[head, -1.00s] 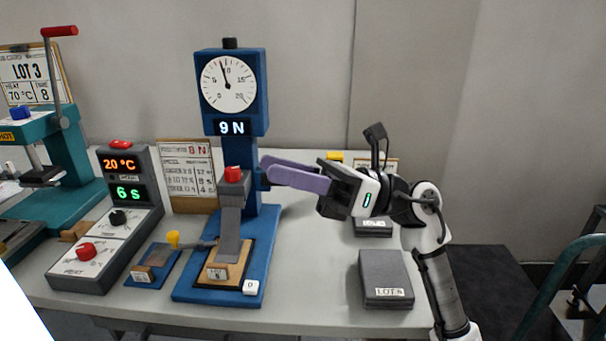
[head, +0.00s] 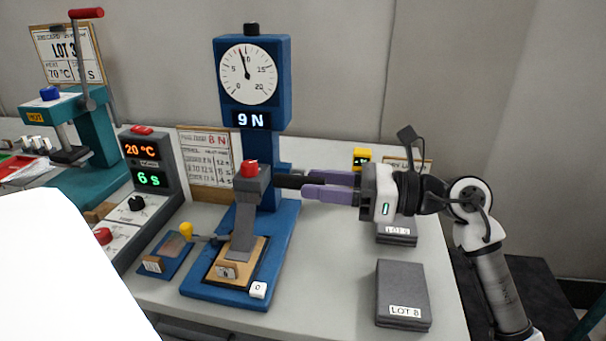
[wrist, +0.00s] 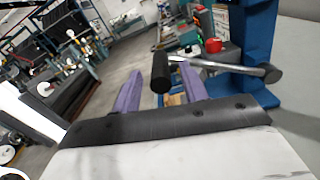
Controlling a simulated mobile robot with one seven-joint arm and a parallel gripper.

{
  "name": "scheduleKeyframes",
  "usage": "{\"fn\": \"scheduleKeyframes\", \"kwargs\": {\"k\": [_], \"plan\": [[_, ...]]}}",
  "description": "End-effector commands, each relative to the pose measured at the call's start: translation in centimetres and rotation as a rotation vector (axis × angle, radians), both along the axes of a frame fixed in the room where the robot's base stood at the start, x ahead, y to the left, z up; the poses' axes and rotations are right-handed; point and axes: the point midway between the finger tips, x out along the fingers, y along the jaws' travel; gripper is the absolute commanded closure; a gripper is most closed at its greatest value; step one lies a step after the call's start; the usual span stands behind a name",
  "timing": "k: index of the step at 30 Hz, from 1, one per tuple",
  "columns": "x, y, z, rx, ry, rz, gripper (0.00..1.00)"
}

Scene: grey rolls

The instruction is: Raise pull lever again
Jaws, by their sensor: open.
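The pull tester is a blue stand (head: 262,152) with a round dial (head: 247,74) and a "9 N" display (head: 251,121). Its pull lever has a black grip (head: 289,181) pointing right from beside the column. In the wrist view the black grip (wrist: 160,73) sits between my fingers, with a metal rod (wrist: 225,68) running right to a pivot. My gripper (head: 308,183) has purple fingers. It is open, with the fingers around the lever's grip and not closed on it. A grey strip (head: 244,225) rises from the base to the red-knobbed clamp (head: 250,169).
Two dark grey blocks, one labelled LOT B (head: 403,290), lie on the table right of the stand. A control box (head: 150,178) shows 20 °C and 6 s. A teal press (head: 95,145) stands at the left. A white surface covers the lower left.

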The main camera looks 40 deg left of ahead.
Motion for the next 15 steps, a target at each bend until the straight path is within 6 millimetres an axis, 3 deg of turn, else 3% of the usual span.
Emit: {"fn": "scheduleKeyframes", "kwargs": {"k": [6,15], "plan": [[-1.5,2.3,0.1,0.001,-0.001,0.002,0.57],[-1.7,2.9,0.0,0.002,0.001,-0.001,0.57]]}}
